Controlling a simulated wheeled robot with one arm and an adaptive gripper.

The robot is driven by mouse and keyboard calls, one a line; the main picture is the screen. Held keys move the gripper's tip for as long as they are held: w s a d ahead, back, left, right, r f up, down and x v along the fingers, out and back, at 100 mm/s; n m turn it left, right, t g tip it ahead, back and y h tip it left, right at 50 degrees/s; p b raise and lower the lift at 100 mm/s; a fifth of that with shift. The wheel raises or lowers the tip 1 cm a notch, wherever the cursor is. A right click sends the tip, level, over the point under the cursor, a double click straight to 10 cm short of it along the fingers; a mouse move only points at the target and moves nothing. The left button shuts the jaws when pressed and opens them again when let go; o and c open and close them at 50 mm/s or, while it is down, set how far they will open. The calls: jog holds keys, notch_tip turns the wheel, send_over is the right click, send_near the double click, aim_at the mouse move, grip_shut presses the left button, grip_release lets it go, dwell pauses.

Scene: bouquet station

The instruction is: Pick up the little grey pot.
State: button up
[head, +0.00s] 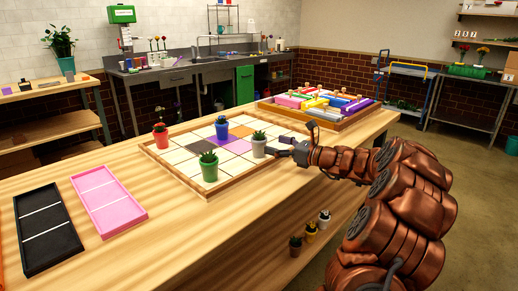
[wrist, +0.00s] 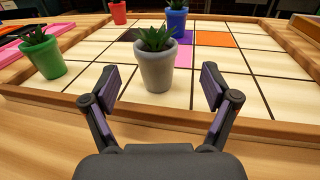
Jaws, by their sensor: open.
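The little grey pot (head: 258,148) holds a small green plant and stands upright on the tiled board (head: 190,175) near its right edge. In the wrist view the grey pot (wrist: 157,72) is ahead of my gripper, roughly centred between the fingers. My gripper (head: 288,150) is just to the right of the pot in the head view. In the wrist view my gripper (wrist: 160,85) is open and empty, its two fingers spread wide. The fingers do not appear to touch the pot.
On the board also stand a green pot (head: 209,168), a red pot (head: 160,136) and a blue pot (head: 222,129). A pink tray (head: 108,200) and a black tray (head: 47,230) lie at the left. A wooden crate of coloured compartments (head: 316,105) is at the back right.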

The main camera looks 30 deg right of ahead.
aim_at(263, 139)
jog(key=x, duration=0.5)
jog(key=shift+s+a, duration=0.15)
jog(key=shift+a, duration=0.05)
jog(key=c, duration=1.6)
jog(key=shift+o, duration=0.2)
